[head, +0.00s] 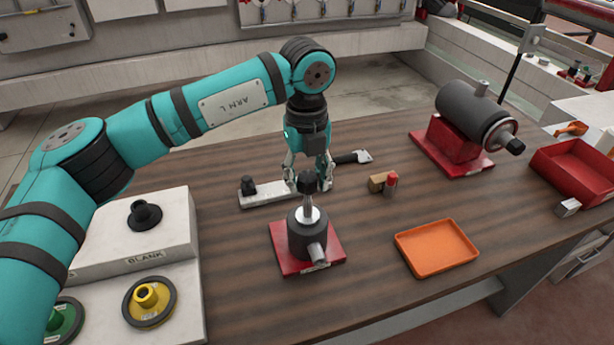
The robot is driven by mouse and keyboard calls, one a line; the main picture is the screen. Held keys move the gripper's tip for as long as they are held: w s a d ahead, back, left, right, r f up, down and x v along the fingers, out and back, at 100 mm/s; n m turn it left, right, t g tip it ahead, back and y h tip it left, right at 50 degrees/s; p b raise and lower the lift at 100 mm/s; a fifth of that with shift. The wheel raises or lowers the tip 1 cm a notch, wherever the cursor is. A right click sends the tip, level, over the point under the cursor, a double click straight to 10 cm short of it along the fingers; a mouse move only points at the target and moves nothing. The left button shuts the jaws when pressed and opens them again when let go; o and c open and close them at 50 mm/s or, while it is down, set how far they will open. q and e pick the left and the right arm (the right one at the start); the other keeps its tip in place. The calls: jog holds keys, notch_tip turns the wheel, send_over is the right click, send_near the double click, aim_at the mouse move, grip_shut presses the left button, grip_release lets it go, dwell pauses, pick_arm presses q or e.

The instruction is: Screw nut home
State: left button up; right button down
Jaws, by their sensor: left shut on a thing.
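A dark spindle unit (307,238) stands on a red base plate (286,261) on the wooden table, with a pale metal shaft (310,212) rising from it. A black nut (307,184) is at the top of this shaft. My left gripper (308,176) reaches down from above, with its fingers around the nut and shut on it. How far the nut is threaded on the shaft cannot be told. My right gripper is not in view.
A white bar with a black knob (248,186) lies behind the spindle. An orange tray (436,248) is front right, a grey motor (472,114) back right, and a red bin (574,172) far right. A white stand (170,228) holds coloured wheels at left.

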pick_arm(q)
jog(key=shift+f+b, duration=1.15)
jog(key=shift+f, duration=0.2)
jog(key=o, duration=1.3)
jog(key=shift+c, duration=0.2)
notch_tip(320, 180, up, 12)
jog(key=shift+r, duration=0.1)
